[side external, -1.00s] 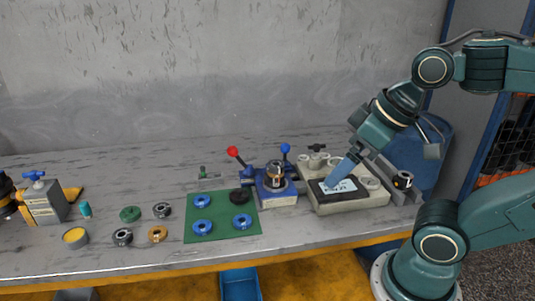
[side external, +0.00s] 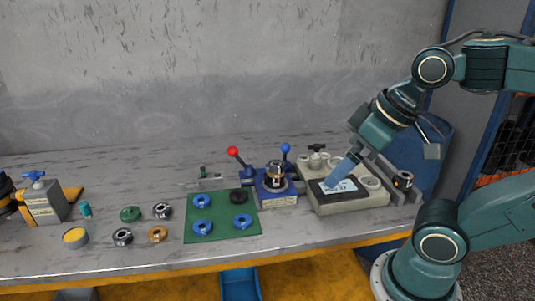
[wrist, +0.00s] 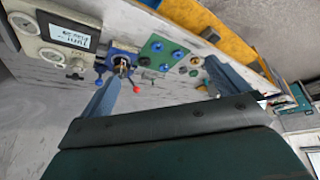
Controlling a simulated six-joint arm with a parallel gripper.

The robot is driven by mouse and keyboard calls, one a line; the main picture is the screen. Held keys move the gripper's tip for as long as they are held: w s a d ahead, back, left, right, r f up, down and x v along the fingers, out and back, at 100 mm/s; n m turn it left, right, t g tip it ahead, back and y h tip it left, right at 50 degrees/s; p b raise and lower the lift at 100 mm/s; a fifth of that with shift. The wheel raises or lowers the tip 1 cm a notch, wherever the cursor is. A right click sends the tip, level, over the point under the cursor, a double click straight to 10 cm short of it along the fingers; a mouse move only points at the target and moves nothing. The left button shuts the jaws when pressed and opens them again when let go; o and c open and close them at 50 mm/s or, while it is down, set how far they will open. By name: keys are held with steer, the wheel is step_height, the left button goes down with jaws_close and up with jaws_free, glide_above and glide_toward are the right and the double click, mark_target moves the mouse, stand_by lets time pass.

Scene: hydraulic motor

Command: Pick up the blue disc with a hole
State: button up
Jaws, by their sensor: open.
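Three blue discs with holes lie flat on a green mat (side external: 220,232): a back-left disc (side external: 202,201), a front-left disc (side external: 201,228) and a front-right disc (side external: 241,222). In the wrist view, small blue discs (wrist: 177,54) show on the mat between my spread fingers. My gripper (wrist: 162,72) is open and empty. In the side external view, a blue-grey finger of my gripper (side external: 346,167) appears in front of the gauge panel, well to the right of the mat. The other finger is hard to make out there.
A black ring (side external: 238,196) shares the mat. A blue fixture (side external: 276,186) with red and blue knobbed levers and a gauge panel (side external: 345,202) stand right of the mat. Several rings, including a green one (side external: 131,214), lie left of it. The bench behind is mostly clear.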

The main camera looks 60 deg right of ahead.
steer(key=c, duration=0.6)
